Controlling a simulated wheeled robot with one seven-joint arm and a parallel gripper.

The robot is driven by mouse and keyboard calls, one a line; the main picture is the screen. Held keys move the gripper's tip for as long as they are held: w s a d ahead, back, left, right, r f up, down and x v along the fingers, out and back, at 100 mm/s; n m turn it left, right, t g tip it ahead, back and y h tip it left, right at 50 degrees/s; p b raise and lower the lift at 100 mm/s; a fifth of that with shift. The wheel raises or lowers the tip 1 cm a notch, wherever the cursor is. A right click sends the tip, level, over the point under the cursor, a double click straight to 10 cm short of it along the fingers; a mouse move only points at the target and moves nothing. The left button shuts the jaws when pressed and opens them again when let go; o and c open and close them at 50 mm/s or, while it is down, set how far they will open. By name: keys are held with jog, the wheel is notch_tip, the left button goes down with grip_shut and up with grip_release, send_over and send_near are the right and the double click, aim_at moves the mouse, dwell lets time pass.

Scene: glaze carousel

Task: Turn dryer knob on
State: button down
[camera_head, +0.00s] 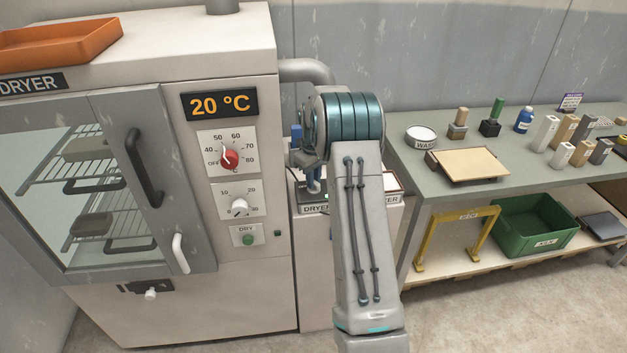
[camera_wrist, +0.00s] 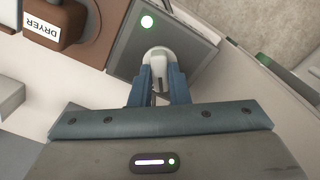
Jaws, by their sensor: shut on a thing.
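In the wrist view my gripper (camera_wrist: 161,78) has its two blue fingers closed on a pale rounded knob (camera_wrist: 157,55). The knob sits on a dark grey panel (camera_wrist: 126,45) beside a lit green lamp (camera_wrist: 147,21). A brown block labelled DRYER (camera_wrist: 53,25) is left of the panel. In the head view my gripper (camera_head: 314,182) points down over a low pale unit with DRYER labels (camera_head: 316,210), right of the tall dryer cabinet. My arm hides most of that unit and the knob there. The knob's exact setting cannot be told.
The tall dryer cabinet (camera_head: 236,60) stands close on the left, showing 20 °C, with a red dial (camera_head: 229,159), a white dial (camera_head: 239,207) and a glass door. A grey-green table (camera_head: 420,170) with small items stands right. A green crate (camera_head: 535,225) sits below.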

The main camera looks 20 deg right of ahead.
jog(key=shift+m, duration=0.6)
jog(key=c, duration=1.4)
grip_release()
jog(key=shift+r, duration=0.1)
notch_tip(320, 180, up, 14)
jog(key=shift+f+b, duration=0.15)
jog(key=shift+b, duration=0.4)
